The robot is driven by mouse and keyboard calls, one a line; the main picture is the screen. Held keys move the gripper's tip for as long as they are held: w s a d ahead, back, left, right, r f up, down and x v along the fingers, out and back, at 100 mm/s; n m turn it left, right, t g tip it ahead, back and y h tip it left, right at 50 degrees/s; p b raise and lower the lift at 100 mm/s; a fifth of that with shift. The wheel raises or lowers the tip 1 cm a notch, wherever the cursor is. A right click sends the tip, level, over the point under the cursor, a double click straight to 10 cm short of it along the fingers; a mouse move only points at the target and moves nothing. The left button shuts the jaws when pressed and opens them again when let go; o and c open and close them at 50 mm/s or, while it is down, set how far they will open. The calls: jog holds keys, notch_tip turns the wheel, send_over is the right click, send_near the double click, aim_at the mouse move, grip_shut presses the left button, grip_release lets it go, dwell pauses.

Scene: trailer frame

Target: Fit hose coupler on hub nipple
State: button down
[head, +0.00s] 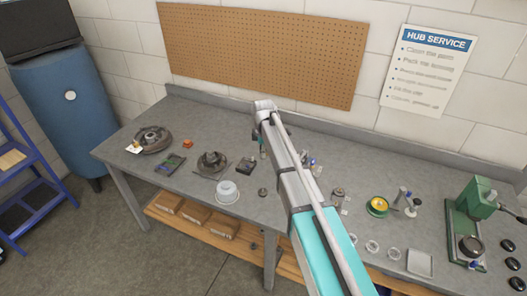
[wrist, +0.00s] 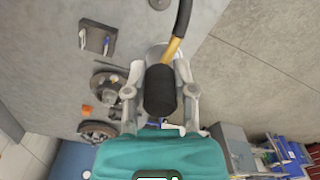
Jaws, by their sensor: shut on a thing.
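My gripper (wrist: 160,92) is shut on a black cylindrical grip (wrist: 160,90), held between its two grey fingers. A brass-coloured piece (wrist: 172,49) and a black hose (wrist: 183,16) extend from the grip toward the top of the wrist view. I take this to be the hose coupler assembly; its working end is hidden. The hub (head: 212,163) lies on the bench, left of my arm in the head view. It also shows left of my gripper in the wrist view (wrist: 103,84), apart from the held piece. I cannot make out the nipple.
A larger drum (head: 151,139), an orange item (head: 187,144), a black box (head: 247,164) and a white tub (head: 228,195) are near the hub. A green press (head: 470,220) and small dishes stand on the bench's right part. A pegboard (head: 265,55) is behind.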

dwell(0.6)
notch_tip(320, 180, down, 7)
jog(key=b, duration=0.7)
jog(key=shift+s, duration=0.1)
